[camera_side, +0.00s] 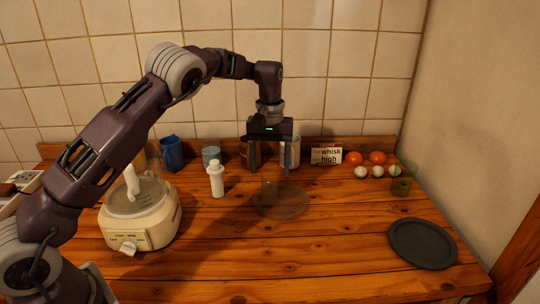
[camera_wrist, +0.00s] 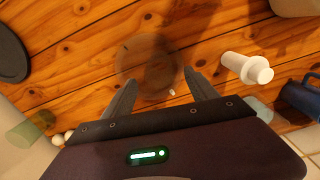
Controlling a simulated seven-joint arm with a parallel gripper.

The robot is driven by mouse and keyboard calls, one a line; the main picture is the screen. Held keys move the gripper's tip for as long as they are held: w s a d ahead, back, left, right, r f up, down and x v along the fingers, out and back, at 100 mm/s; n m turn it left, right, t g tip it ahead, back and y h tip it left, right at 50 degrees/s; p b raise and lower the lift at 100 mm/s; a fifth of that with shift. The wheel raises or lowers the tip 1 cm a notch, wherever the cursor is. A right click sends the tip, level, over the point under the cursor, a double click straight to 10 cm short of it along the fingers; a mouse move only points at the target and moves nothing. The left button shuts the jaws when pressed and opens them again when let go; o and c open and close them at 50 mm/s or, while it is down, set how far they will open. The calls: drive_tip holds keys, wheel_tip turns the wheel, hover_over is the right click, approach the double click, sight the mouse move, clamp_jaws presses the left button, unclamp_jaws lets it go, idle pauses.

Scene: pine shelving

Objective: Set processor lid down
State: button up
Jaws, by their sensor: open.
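The clear, brownish processor lid (camera_side: 290,207) lies flat on the wooden counter; it also shows in the wrist view (camera_wrist: 140,60). A see-through upright part rises from it, hard to make out. My gripper (camera_side: 269,172) points down just above the lid, with its fingers apart. In the wrist view my gripper (camera_wrist: 160,75) has its fingertips at the lid's near edge in the picture, nothing visibly clamped between them. The cream food processor (camera_side: 140,229) stands at the left with an uncovered clear bowl and a white part upright inside.
A white bottle (camera_side: 216,180) stands left of the lid. A blue mug (camera_side: 172,154), a grey-green cup (camera_side: 211,156) and a sign (camera_side: 326,156) line the back. Tomatoes (camera_side: 377,157) and white bulbs sit back right. A dark plate (camera_side: 422,244) lies front right. The front middle is clear.

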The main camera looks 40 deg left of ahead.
drive_tip(key=s+r+t, duration=0.1)
drive_tip(key=s+r, duration=0.3)
drive_tip(key=r, duration=0.8)
drive_tip(key=s+d+r+m+t+h, duration=0.1)
drive_tip(key=s+d+r+m+t, duration=0.15)
drive_tip(key=s+r, duration=0.65)
drive_tip(key=s+d+f+m, duration=0.1)
drive_tip(key=s+f, duration=0.1)
drive_tip(key=s, duration=0.6)
drive_tip(key=s+d+f+m+t, duration=0.1)
drive_tip(key=s+f+m, duration=0.1)
drive_tip(key=s, duration=0.6)
drive_tip(key=s+d+f+m+t+y, duration=0.1)
drive_tip(key=s+f+m, duration=0.1)
drive_tip(key=s, duration=0.6)
drive_tip(key=shift+s+d+f, duration=0.15)
drive_tip(key=shift+d+f, duration=0.25)
drive_tip(key=shift+f, duration=0.05)
